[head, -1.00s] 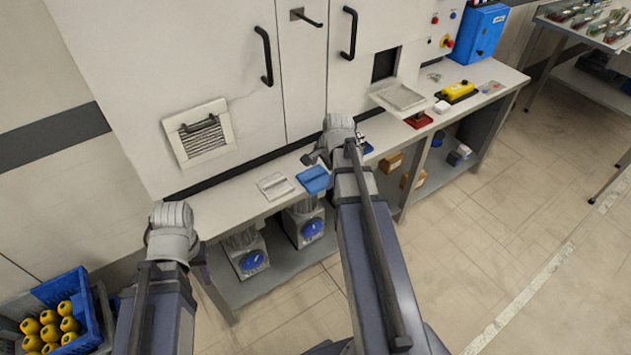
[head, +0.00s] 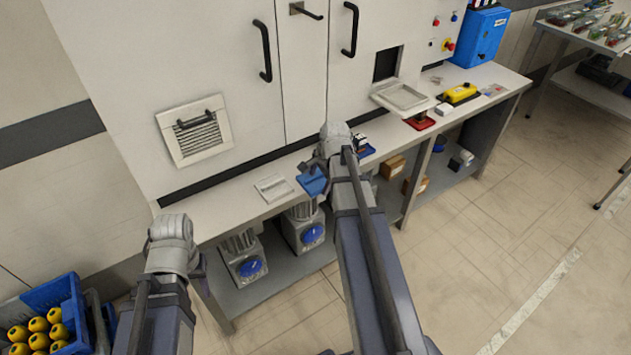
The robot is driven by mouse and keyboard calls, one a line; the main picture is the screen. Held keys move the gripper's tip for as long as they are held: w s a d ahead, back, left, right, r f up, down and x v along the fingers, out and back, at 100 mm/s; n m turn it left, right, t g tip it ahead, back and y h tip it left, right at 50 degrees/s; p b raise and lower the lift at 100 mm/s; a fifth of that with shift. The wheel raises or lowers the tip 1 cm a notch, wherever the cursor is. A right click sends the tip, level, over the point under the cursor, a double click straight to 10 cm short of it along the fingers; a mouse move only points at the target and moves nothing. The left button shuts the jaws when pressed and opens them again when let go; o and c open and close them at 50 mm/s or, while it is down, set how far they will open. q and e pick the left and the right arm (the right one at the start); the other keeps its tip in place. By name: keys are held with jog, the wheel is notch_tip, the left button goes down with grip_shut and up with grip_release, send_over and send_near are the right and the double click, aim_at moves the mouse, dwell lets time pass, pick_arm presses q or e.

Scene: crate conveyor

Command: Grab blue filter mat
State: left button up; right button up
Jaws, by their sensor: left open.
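The blue filter mat (head: 312,182) lies on the workbench, right of a pale grey mat (head: 273,187). My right gripper (head: 314,166) is low over its back edge and covers part of it. Its fingers are too small and too hidden to show whether they are open or shut on the mat. My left gripper (head: 199,266) is open at the lower left, in front of the bench and well away from the mat. It is mostly hidden behind its own wrist.
The workbench (head: 225,207) runs along a white cabinet with black handles and a vent panel (head: 194,131). Motor-like units with blue discs (head: 312,234) stand on the shelf below. A blue crate (head: 66,292) of yellow parts is at the lower left.

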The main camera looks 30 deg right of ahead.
jog(key=c, duration=0.8)
jog(key=shift+r, duration=0.1)
